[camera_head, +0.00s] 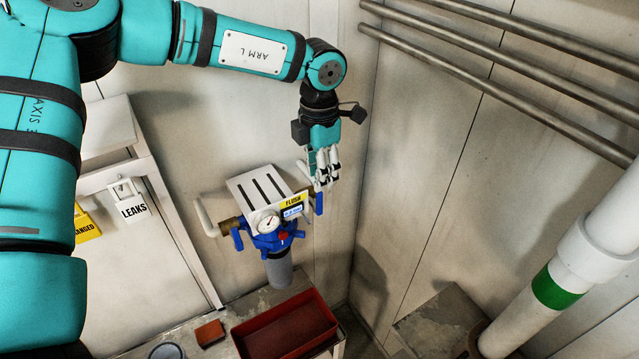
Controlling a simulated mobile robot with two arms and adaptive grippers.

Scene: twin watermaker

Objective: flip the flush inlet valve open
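The flush unit (268,226) is on the wall in the middle of the camera_head view, with a yellow FLUSH label, a round gauge (268,223) and a grey cylinder (279,270) below. It has a blue lever (237,239) at its left side and another blue lever (319,203) at its right side. I cannot read which one is the inlet valve. My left gripper (325,180) points down just above the right lever. Its fingers look close together, but their gap and any contact with the lever are unclear. My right gripper is out of view.
A red tray (285,330), an orange-red block (210,333) and a round grey container (167,351) sit on the bench below. A cabinet with a LEAKS tag (132,210) stands left. Metal pipes (500,55) run along the right wall. A white pipe (570,262) stands at right.

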